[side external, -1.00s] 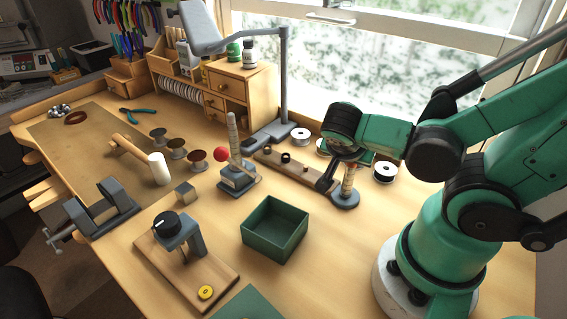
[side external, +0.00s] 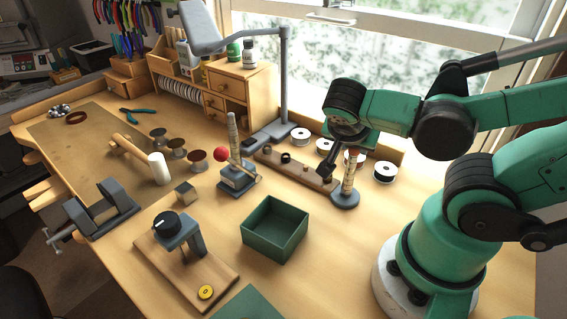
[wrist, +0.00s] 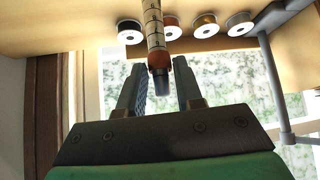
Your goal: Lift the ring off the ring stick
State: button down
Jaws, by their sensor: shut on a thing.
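My gripper (side external: 326,172) is beside the upper part of the stick in the side view. The ring cannot be made out clearly between the fingers.
A wooden strip with small dark rings (side external: 285,160) lies left of the stick. Spools (side external: 384,171) stand behind it. A tall stick with a red ball (side external: 222,154) and a green box (side external: 275,229) are to the left. Front bench space is partly clear.

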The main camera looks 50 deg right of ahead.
jog(key=shift+r, duration=1.35)
jog(key=shift+r, duration=1.4)
